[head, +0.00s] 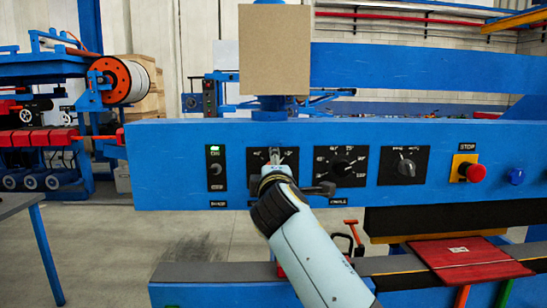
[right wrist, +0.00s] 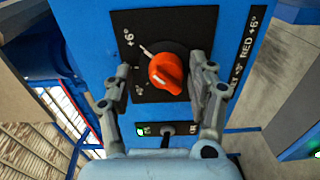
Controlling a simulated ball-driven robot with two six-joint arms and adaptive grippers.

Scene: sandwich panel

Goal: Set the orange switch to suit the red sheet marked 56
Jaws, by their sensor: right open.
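The orange switch (right wrist: 168,72) sits on a black dial plate (right wrist: 190,25) in the right wrist view. A white line beside it slants towards the "+6°" mark; I cannot tell whether it is a pointer or a scale tick. My right gripper (right wrist: 160,88) is open, one finger on each side of the switch, with no clear grip on it. In the head view my right gripper (head: 274,158) covers the switch. The red sheet (head: 468,258) lies at the lower right with a small white label, too small to read. My left gripper is not in view.
A label strip (right wrist: 247,45) beside the plate reads "RED +6°" at one end. A brown board (head: 274,50) stands above.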

